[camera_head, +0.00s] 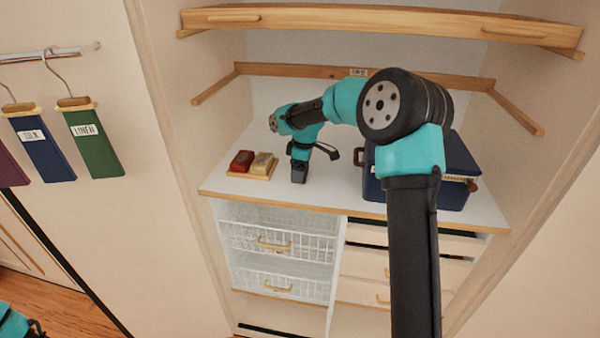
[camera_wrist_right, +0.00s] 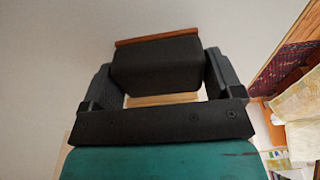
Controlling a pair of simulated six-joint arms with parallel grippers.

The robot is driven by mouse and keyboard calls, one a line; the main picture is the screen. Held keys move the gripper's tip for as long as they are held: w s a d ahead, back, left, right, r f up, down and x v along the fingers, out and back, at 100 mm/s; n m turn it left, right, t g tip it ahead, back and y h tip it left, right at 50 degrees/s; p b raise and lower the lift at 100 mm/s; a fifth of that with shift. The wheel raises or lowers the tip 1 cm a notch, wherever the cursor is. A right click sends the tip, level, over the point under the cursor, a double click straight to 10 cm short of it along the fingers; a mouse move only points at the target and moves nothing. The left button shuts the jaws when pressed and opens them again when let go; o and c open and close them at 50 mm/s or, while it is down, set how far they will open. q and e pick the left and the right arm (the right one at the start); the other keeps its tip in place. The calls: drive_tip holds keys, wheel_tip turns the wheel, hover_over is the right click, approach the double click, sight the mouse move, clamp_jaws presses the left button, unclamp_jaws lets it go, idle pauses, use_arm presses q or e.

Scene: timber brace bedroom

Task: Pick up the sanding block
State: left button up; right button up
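A dark block with a red-brown strip along its far edge, which I take for the sanding block (camera_wrist_right: 155,68), sits between the fingers of my right gripper (camera_wrist_right: 160,82) in the right wrist view. It fills the span and appears to touch both fingers. In the head view my right gripper (camera_head: 299,172) points down, low over the white counter, right of a small wooden tray (camera_head: 248,176). The block is hard to separate from the dark gripper there. My left gripper is not in view; only teal and black arm parts show at the lower left corner.
The tray holds a red block (camera_head: 242,160) and a tan block (camera_head: 263,163). A dark blue box (camera_head: 455,192) stands right on the counter (camera_head: 330,190), partly behind my right arm. Wooden shelf rails (camera_head: 380,22) cross above. Wire baskets (camera_head: 277,243) and drawers are below.

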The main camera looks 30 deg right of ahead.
drive_tip(key=c, duration=0.5)
drive_tip(key=shift+r, duration=0.2)
drive_tip(key=shift+c, duration=0.2)
drive_tip(key=shift+r, duration=1.45)
drive_tip(key=shift+s+a+r, duration=0.1)
drive_tip(key=shift+s+r, duration=0.1)
drive_tip(key=s+a+r, duration=0.1)
drive_tip(key=s+a, duration=0.7)
drive_tip(key=s, duration=0.5)
drive_tip(key=shift+s+r, duration=0.15)
